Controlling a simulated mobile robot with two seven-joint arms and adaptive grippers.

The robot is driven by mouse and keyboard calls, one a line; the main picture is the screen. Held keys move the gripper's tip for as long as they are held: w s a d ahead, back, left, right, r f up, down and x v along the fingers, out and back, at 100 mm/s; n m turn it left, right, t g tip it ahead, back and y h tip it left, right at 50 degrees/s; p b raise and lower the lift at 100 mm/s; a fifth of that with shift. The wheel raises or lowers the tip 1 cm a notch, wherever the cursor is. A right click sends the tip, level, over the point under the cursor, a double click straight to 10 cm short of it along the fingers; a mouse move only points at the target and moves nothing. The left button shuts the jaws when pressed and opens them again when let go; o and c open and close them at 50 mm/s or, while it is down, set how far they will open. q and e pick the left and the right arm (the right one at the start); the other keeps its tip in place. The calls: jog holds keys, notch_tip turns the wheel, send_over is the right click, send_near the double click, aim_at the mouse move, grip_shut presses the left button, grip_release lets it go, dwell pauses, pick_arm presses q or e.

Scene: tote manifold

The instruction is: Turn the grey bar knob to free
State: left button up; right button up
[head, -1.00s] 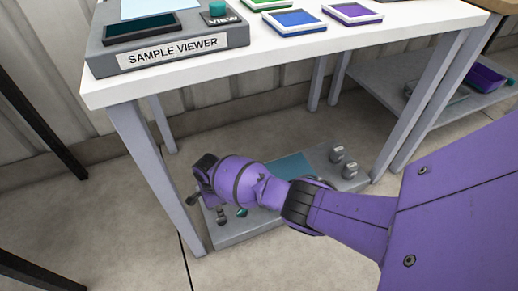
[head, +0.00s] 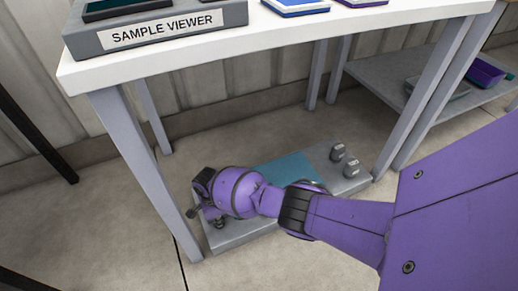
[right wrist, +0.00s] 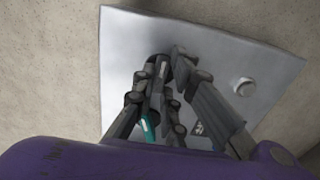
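A grey control panel (head: 318,160) with a teal area lies on the floor under the white table. My right gripper (head: 200,212) is at its left end, pointing down, with the arm hiding much of the panel. In the right wrist view the right gripper's fingers (right wrist: 168,62) come close together on either side of a dark knob with a pale mark (right wrist: 162,70). Whether they touch it is unclear. A teal part (right wrist: 148,124) and a pale round knob (right wrist: 243,87) also show on the panel. My left gripper is not in view.
The white table (head: 280,38) stands over the panel, with its grey legs (head: 130,150) close by; the sample viewer (head: 160,30) sits on top. Two grey knobs (head: 345,160) stand at the panel's right end. A low shelf (head: 430,80) is at the right.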

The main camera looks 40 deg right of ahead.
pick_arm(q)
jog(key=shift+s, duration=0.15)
pick_arm(e)
jog(key=shift+w+r, duration=0.1)
jog(key=shift+w, duration=0.1)
grip_shut()
jog(key=n+p, duration=0.1)
jog(key=n, duration=0.1)
jog(key=shift+a+n+p, duration=0.1)
jog(key=shift+n+p, duration=0.2)
jog(key=shift+n, duration=0.1)
jog(key=n, duration=0.8)
jog(key=shift+s, duration=0.1)
jog(key=n, duration=0.4)
jog(key=shift+n, duration=1.1)
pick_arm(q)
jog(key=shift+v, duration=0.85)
pick_arm(e)
jog(key=shift+n, duration=0.5)
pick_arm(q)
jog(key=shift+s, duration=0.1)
